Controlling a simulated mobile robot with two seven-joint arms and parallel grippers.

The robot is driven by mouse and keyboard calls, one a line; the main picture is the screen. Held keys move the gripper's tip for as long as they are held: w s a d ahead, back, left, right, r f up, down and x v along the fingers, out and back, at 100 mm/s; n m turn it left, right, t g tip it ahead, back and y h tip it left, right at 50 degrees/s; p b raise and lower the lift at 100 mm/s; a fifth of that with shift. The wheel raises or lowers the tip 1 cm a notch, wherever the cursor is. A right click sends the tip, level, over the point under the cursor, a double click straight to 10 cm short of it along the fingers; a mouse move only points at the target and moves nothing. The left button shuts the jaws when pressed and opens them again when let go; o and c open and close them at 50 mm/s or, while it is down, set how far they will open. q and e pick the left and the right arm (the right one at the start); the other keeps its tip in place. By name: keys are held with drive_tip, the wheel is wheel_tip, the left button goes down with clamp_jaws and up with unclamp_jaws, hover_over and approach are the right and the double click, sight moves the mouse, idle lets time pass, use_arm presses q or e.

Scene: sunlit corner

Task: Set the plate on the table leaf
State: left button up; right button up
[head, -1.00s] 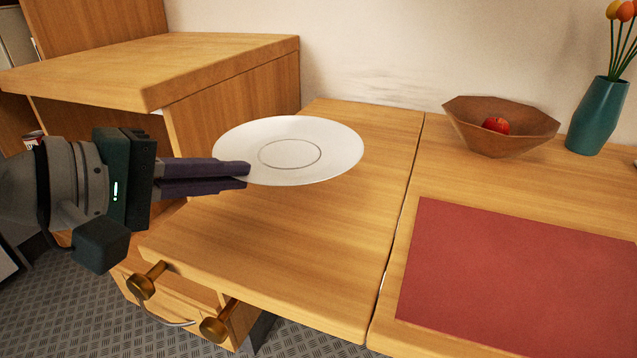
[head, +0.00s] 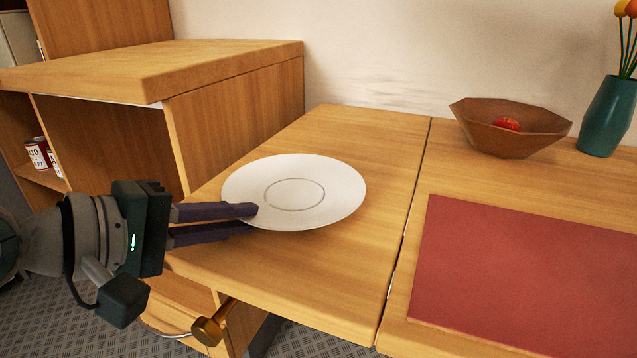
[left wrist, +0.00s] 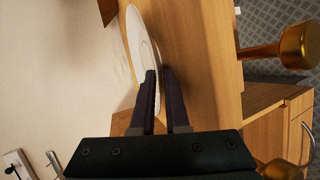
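The white plate (head: 310,192) lies flat, face up, low over the wooden table leaf (head: 330,270), and appears to rest on it. My left gripper (head: 252,220) is at the plate's near left rim, one finger over the rim and the other below it. A gap shows between the fingers, so they look parted rather than clamped. In the left wrist view the plate (left wrist: 140,40) is seen nearly edge-on, its rim between the fingertips (left wrist: 160,80). The contact under the plate is hidden. My right gripper is not in view.
A seam separates the leaf from the main table, which holds a red mat (head: 520,270), a brown bowl (head: 510,140) with a red apple (head: 507,124), and a teal vase (head: 606,118). A wooden cabinet (head: 235,110) stands behind left. The leaf's front and right are clear.

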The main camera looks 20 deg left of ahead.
use_arm(q)
drive_tip(key=shift+r, duration=0.3)
drive_tip(key=shift+s+a, duration=0.15)
drive_tip(key=shift+s, duration=0.15)
drive_tip(key=p+v, duration=0.4)
drive_tip(key=v, duration=0.7)
drive_tip(key=shift+s+d+f+m+g+y, duration=0.9)
drive_tip(key=shift+s+d+f+m+g, duration=0.7)
drive_tip(key=shift+m, duration=0.95)
drive_tip(key=shift+s+d+f+m+g+y, duration=0.75)
drive_tip(key=shift+s+m+g, duration=0.6)
drive_tip(key=shift+s+m, duration=0.95)
drive_tip(key=shift+s+d+f+m+g+y, duration=1)
drive_tip(key=shift+s+d+m+g, duration=0.55)
drive_tip(key=shift+m, duration=1.2)
drive_tip(key=shift+a, duration=0.1)
